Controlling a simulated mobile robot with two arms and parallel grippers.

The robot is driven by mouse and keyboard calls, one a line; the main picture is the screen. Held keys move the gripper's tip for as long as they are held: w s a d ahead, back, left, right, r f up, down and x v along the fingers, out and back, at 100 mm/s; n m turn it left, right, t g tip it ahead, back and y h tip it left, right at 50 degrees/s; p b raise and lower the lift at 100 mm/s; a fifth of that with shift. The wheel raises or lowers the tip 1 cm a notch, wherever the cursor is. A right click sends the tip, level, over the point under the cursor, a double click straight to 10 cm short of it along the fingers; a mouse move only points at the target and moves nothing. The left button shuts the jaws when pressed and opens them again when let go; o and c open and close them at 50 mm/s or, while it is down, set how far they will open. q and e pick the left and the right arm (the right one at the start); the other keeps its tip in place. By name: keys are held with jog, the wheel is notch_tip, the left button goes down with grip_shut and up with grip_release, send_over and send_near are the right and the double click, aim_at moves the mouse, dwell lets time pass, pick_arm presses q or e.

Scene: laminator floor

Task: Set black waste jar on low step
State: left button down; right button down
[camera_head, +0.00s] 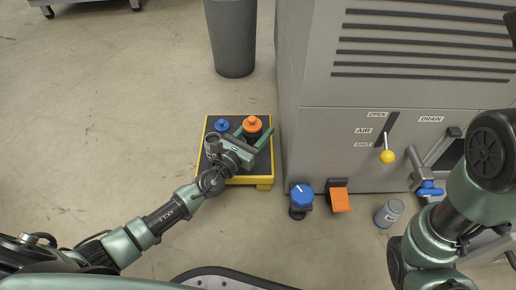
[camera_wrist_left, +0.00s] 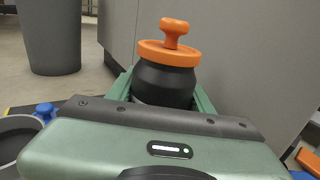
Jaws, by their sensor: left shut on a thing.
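The black waste jar (camera_head: 252,124) has an orange knobbed lid. My left gripper (camera_head: 252,134) is shut around it, one finger on each side. In the left wrist view the jar (camera_wrist_left: 166,78) stands upright between the green fingers, its lower part hidden by the gripper body. In the head view the jar is over the low step (camera_head: 233,118), a dark platform with yellow edges. I cannot tell whether its base touches the step. My right arm shows at the right, but its gripper is not visible.
A blue-topped container (camera_head: 221,126) is on the step, left of the jar. A grey bin (camera_head: 232,40) stands behind. The left floor is clear.

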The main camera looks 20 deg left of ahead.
pick_arm(q)
notch_tip(320, 180, down, 5)
jog(key=b, duration=0.4)
jog(key=shift+r, duration=0.2)
jog(key=c, duration=0.6)
grip_release()
jog(key=shift+f, duration=0.25)
jog(key=shift+s+r, duration=0.15)
jog(key=shift+r, duration=0.05)
jog(key=p+v, duration=0.4)
jog(key=v, duration=0.7)
jog(key=shift+r, duration=0.1)
jog(key=shift+s+a, duration=0.1)
jog(key=shift+s, duration=0.25)
